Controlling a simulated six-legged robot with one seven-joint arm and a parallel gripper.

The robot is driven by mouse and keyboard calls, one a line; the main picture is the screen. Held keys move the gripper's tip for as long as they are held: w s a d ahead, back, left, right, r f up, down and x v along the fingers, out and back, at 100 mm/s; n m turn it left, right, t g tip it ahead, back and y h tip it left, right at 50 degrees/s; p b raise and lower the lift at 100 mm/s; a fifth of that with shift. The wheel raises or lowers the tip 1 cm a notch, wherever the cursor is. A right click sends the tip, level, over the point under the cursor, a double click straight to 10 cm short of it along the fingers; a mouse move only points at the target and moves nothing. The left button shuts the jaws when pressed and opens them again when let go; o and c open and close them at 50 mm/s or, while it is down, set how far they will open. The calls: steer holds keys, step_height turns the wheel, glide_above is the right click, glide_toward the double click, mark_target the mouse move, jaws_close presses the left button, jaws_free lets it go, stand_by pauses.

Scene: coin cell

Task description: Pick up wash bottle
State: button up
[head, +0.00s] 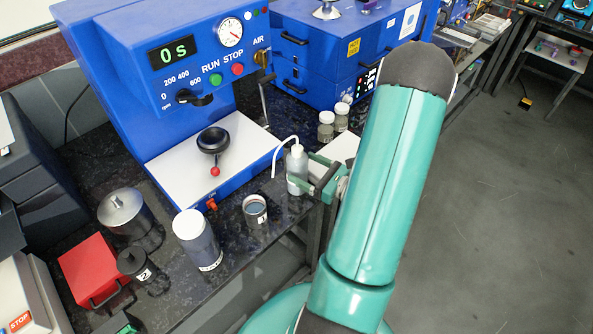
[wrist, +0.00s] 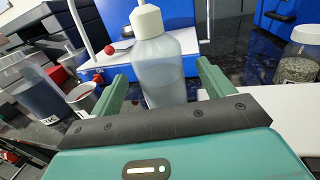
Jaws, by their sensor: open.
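The wash bottle (head: 297,168) is a translucent grey-white bottle with a white cap and a bent spout. It stands upright on the dark speckled bench, in front of the blue machine's right corner. In the wrist view the wash bottle (wrist: 158,68) is upright straight ahead, between the two green fingers. My gripper (head: 312,183) is open at the bottle's right side in the head view. In the wrist view my gripper (wrist: 160,85) has a finger on each side of the bottle with gaps visible. The bottle's base is hidden behind the gripper body there.
A small cup (head: 255,212) stands left of the bottle, with a larger white-lidded jar (head: 197,240) beyond it. Small jars (head: 326,126) stand behind the bottle. The blue machine (head: 170,80) with a white plate is behind left. The bench edge lies near my arm.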

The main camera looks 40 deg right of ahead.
mark_target(292, 160)
steer(key=x, duration=0.5)
steer(key=shift+w+r, duration=0.1)
steer(key=c, duration=0.7)
steer(key=shift+r, duration=0.2)
